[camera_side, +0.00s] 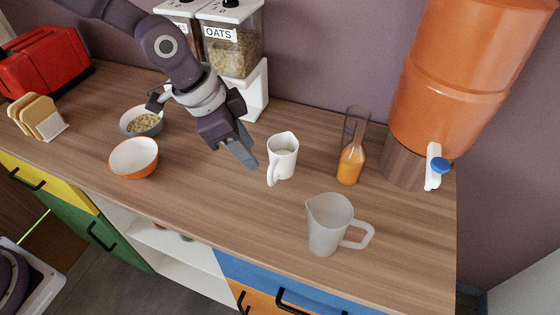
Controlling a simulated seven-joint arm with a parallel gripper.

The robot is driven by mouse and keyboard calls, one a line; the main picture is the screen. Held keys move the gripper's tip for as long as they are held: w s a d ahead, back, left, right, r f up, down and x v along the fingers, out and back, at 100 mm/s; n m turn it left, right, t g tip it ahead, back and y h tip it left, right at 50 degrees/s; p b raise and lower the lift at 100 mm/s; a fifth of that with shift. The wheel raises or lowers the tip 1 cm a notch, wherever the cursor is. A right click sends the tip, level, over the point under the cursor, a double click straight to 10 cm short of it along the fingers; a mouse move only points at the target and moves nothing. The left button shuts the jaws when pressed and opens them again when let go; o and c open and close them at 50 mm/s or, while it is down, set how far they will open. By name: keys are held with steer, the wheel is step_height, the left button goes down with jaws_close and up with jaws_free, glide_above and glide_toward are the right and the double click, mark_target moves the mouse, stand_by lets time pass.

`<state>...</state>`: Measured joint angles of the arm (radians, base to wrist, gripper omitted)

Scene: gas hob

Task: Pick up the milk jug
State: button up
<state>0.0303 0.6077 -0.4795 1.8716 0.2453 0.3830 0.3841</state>
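A small white jug (284,160) stands upright on the wooden counter (215,205), right of the middle, with its handle toward the lower left. It looks like the milk jug; its contents are hard to make out. My gripper (243,154) points down and to the right, just left of the white jug, with a small gap in the picture. Its fingers overlap from this angle, so their opening is unclear. No object shows between them. A larger translucent measuring jug (328,228) stands nearer the front edge, its handle to the right.
A carafe of orange liquid (351,164) stands right of the white jug, near an orange drink dispenser (447,85). Oats dispensers (232,52) stand behind my gripper. An orange bowl (134,172), a bowl of oats (143,120), toast slices (38,112) and a red toaster (45,62) are left.

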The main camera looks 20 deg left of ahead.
mark_target(268, 173)
steer(key=x, duration=0.5)
steer(key=d+x, duration=0.1)
steer(key=x, duration=0.2)
steer(key=shift+s+d+f, duration=0.15)
steer(key=shift+s+f, duration=0.05)
steer(key=shift+f, duration=0.05)
jaws_close()
stand_by(1.0)
